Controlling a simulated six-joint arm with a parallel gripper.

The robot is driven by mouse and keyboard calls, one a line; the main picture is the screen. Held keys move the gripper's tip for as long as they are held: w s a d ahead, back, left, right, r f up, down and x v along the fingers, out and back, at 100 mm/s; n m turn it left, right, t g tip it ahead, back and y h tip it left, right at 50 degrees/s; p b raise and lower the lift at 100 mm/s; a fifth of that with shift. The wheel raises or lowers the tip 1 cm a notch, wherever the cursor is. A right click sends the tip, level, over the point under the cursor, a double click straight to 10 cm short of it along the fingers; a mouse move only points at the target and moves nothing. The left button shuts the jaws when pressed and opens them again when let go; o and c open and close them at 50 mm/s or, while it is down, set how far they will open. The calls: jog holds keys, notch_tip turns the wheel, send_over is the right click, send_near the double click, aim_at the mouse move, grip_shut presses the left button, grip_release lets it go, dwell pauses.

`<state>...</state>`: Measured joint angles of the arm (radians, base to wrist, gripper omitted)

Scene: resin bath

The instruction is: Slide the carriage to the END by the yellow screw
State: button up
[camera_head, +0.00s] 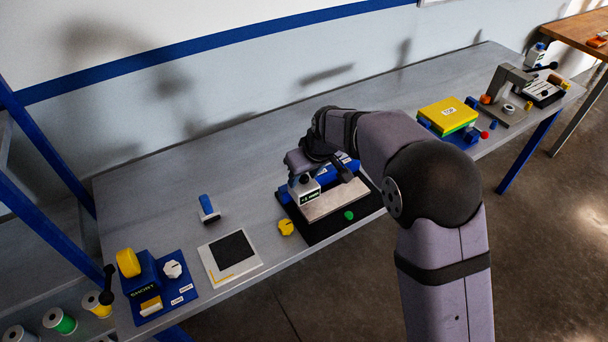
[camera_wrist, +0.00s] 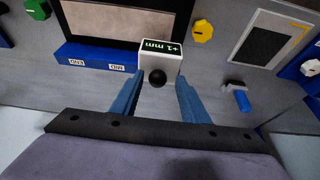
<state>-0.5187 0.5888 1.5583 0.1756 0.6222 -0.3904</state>
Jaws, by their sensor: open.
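The carriage (camera_head: 303,187) is a small white block with a dark display. In the wrist view the carriage (camera_wrist: 160,58) reads "+1 mm" and has a black ball knob (camera_wrist: 157,77). It sits at the yellow-screw end of the blue rail (camera_wrist: 85,57), which also shows in the head view (camera_head: 347,167). The yellow screw (camera_head: 286,227) lies beside the bath's near left corner, and also shows in the wrist view (camera_wrist: 203,31). My gripper (camera_wrist: 158,82) is open, its blue fingers on either side of the knob; contact cannot be told.
The black-rimmed bath (camera_head: 318,234) has a pale grey surface and a green knob (camera_head: 348,214) at its front. A blue-handled tool (camera_head: 208,208), a white-bordered black plate (camera_head: 230,257) and a blue stand (camera_head: 160,290) are left. A yellow-topped block (camera_head: 447,113) is right.

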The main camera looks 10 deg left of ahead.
jog(key=b+v, duration=0.2)
jog(key=v, duration=0.5)
jog(key=shift+s+r, duration=0.1)
dwell(0.5)
jog(key=s+d+f+m+g+h, duration=0.3)
jog(key=s+d+f+m, duration=0.1)
jog(key=s+d+f, duration=0.8)
jog(key=s+d+f+m+g, duration=0.1)
jog(key=s+d+m, duration=0.1)
jog(key=s+d, duration=1)
jog(key=shift+w+d+r+m+t, duration=0.15)
jog(key=shift+d+r+m, duration=0.2)
jog(key=shift+d+m, duration=0.25)
jog(key=shift+w+d+r+m+t, duration=0.1)
jog(key=shift+d+r+m, duration=0.3)
jog(key=shift+d, duration=0.35)
jog(key=shift+w+d+r+m+t, duration=0.15)
jog(key=shift+d+r+m, duration=0.15)
jog(key=shift+d+m, duration=0.3)
